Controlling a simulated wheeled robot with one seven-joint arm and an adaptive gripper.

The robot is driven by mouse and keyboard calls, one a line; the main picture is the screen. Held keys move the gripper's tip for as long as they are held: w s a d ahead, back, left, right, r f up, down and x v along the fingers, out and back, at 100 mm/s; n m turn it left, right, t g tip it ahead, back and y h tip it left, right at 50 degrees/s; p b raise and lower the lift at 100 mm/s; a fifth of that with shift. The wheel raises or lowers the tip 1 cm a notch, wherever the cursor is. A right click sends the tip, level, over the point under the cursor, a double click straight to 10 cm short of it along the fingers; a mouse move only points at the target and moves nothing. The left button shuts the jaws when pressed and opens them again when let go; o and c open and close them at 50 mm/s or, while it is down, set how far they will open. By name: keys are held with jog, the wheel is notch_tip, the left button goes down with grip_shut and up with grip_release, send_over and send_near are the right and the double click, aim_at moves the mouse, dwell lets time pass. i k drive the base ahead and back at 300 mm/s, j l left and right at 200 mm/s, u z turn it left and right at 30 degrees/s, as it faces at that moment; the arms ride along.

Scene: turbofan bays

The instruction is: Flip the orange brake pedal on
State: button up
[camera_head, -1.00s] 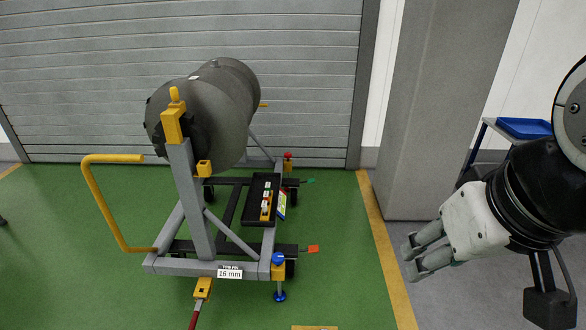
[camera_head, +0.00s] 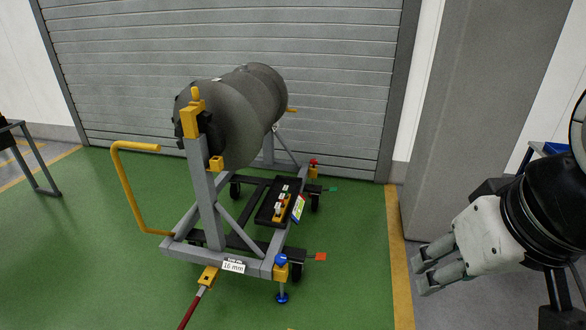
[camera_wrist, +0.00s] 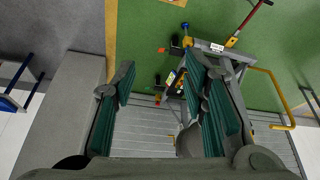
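The orange brake pedal (camera_head: 320,257) is a small flat tab sticking out to the right from a dark caster at the near right corner of the engine stand (camera_head: 215,265). It also shows in the wrist view (camera_wrist: 162,50), between and beyond my fingers. My gripper (camera_head: 420,268) is at the right of the head view, apart from the stand and to the right of the pedal. In the wrist view its green-padded fingers (camera_wrist: 160,100) are wide apart with nothing between them. A green pedal (camera_head: 333,189) sits at the farther right caster.
A blue-topped jack (camera_head: 281,262) stands close beside the orange pedal. A red tow bar (camera_head: 192,308) runs from the stand's front. A grey pillar (camera_head: 455,110) rises behind my gripper. Green floor right of the stand is clear up to the yellow line (camera_head: 397,270).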

aim_at(319, 255)
jog(key=i+l+u, duration=0.1)
jog(key=l, duration=0.25)
jog(key=i+l, duration=0.25)
jog(key=i+l+u, duration=0.15)
jog(key=l, duration=0.3)
jog(key=i+l, duration=0.15)
jog(key=l, duration=0.2)
jog(key=i+l+u, duration=0.15)
jog(key=l, duration=0.2)
jog(key=i+l+u, duration=0.2)
jog(key=i+l, duration=0.45)
jog(key=i+l+u, duration=0.15)
jog(key=i+l, duration=0.5)
jog(key=l, duration=0.1)
